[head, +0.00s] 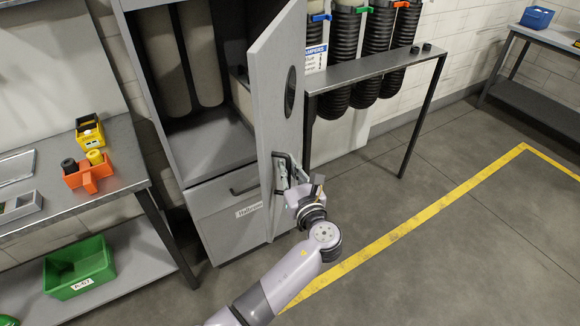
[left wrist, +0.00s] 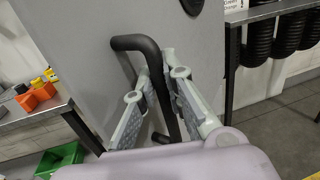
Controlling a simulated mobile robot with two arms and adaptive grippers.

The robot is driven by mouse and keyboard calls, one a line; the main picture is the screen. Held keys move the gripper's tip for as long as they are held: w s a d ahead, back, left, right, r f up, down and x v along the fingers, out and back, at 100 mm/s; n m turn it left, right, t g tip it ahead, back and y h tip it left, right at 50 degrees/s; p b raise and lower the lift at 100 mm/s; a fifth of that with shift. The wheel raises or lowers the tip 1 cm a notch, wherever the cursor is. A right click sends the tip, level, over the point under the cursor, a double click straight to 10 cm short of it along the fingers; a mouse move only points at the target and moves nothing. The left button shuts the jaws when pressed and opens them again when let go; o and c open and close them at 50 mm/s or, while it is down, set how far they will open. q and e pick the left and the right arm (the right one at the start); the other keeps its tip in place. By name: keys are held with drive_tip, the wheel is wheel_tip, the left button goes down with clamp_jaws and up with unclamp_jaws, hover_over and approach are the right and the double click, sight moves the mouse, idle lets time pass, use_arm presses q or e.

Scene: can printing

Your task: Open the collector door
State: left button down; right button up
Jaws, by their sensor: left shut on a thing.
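The collector cabinet (head: 213,148) stands left of centre in the head view. Its grey door (head: 272,90) is swung outward, hinged side to the right of the opening not clearly seen, and filter tubes (head: 180,60) show inside. My left gripper (head: 285,176) is at the door's lower part, shut on the black door handle (head: 277,170). In the left wrist view the fingers close around the upright bar of the handle (left wrist: 150,60), with the door face (left wrist: 80,40) behind. My right gripper is not in view.
A lower drawer front with a handle (head: 242,184) and label is below the opening. A narrow table (head: 370,70) stands right of the door. The floor at right is clear.

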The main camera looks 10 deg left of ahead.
use_arm(q)
drive_tip(key=shift+d+r, duration=0.1)
drive_tip(key=shift+d, duration=0.2)
drive_tip(key=shift+a, duration=0.15)
drive_tip(key=c, duration=1.7)
unclamp_jaws()
drive_tip(key=shift+w, duration=0.1)
drive_tip(key=shift+o, duration=0.2)
drive_tip(key=v, duration=1.2)
